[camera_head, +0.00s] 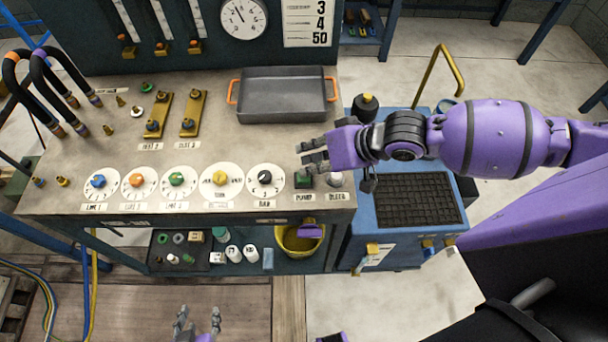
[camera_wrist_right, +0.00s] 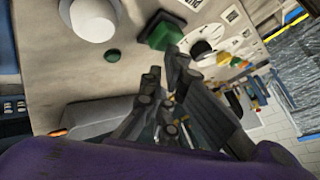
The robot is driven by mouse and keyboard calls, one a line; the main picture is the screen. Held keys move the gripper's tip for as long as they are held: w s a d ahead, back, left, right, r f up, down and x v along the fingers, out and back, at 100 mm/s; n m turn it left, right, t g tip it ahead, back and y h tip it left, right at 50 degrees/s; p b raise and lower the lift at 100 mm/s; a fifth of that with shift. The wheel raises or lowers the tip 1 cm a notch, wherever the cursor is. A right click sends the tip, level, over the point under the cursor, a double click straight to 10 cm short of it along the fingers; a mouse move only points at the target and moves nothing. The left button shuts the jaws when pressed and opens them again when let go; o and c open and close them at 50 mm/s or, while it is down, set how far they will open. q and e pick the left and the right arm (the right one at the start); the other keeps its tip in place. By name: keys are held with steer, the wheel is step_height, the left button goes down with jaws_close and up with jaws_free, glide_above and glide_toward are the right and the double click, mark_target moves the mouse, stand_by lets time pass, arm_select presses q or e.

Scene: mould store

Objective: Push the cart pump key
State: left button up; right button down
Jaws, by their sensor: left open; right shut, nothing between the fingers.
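The green square pump key (camera_head: 303,180) sits near the right end of the bench's front row, above a small label that seems to read PUMP. It also shows at the top of the right wrist view (camera_wrist_right: 162,32). My right gripper (camera_head: 309,156) is shut and empty, just behind the key in the head view. In the right wrist view its fingertips (camera_wrist_right: 172,78) are close to the key; I cannot tell whether they touch. My left gripper (camera_head: 198,320) is open and empty at the bottom of the head view, in front of the bench.
A pale round knob (camera_head: 335,179) labelled BLEED stands right of the key. A black dial (camera_head: 265,179) is to its left. A grey tray (camera_head: 284,116) with orange handles lies behind. A blue cart (camera_head: 402,240) stands right of the bench.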

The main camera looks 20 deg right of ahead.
arm_select(q)
steer(key=shift+r, duration=0.1)
arm_select(e)
steer(key=shift+r+p, duration=0.45)
steer(key=shift+r, duration=0.3)
arm_select(q)
steer(key=shift+w+r, duration=0.5)
steer(key=shift+r, duration=0.35)
arm_select(e)
steer(key=shift+r, duration=0.15)
arm_select(q)
steer(key=shift+a, duration=0.15)
arm_select(e)
steer(key=shift+r, duration=0.15)
arm_select(q)
steer(key=w+r+t+p, duration=0.1)
steer(key=w+r+p, duration=0.1)
steer(key=w+r, duration=0.2)
steer(key=shift+w+d+r+t+p, duration=0.2)
steer(key=shift+w+r+t+p, duration=0.15)
steer(key=shift+r, duration=0.25)
arm_select(e)
step_height(320, 180, up, 6)
steer(key=shift+f, duration=0.15)
arm_select(q)
steer(key=shift+s+f, duration=0.15)
steer(key=shift+s, duration=0.1)
